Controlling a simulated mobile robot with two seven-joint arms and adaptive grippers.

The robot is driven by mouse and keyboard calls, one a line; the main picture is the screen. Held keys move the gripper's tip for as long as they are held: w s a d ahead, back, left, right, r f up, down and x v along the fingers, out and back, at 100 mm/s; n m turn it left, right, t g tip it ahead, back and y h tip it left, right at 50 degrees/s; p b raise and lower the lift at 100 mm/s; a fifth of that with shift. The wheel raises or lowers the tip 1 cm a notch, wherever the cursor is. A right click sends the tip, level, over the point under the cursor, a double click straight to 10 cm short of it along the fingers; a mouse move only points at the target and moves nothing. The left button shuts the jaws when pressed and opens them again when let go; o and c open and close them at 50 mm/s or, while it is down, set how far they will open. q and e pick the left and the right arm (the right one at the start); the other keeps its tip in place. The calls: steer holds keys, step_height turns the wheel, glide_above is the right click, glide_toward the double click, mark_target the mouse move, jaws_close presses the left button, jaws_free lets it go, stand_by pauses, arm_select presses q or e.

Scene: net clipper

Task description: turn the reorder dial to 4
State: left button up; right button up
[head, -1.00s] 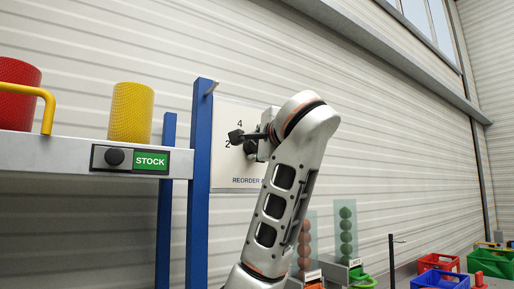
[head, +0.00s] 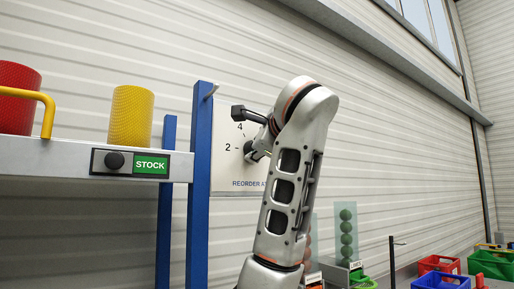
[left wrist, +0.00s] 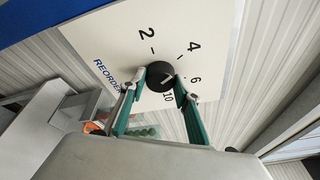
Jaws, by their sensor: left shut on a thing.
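The reorder dial is a black round knob (left wrist: 160,75) on a white panel (left wrist: 105,35) with printed numbers; 2, 4, 6 and 10 show in the left wrist view. A pale mark on the knob seems to face between 4 and 6, but it is small and I cannot be sure. My left gripper (left wrist: 161,84) is shut on the knob, one teal finger on each side. In the head view the white panel (head: 226,172) hangs on the wall right of a blue post, and my left arm hides its right part. My right gripper is in neither view.
A shelf (head: 60,157) with a red cylinder (head: 18,95), a yellow cylinder (head: 131,116) and a STOCK sign (head: 151,164) stands left of the panel. The blue post (head: 200,200) is close beside the panel. Green (head: 490,262) and red crates (head: 438,264) are at lower right.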

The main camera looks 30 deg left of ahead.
arm_select(q)
steer(key=o, duration=1.1)
steer(key=v, duration=0.7)
steer(key=shift+s+d, duration=0.15)
steer(key=shift+d, duration=0.05)
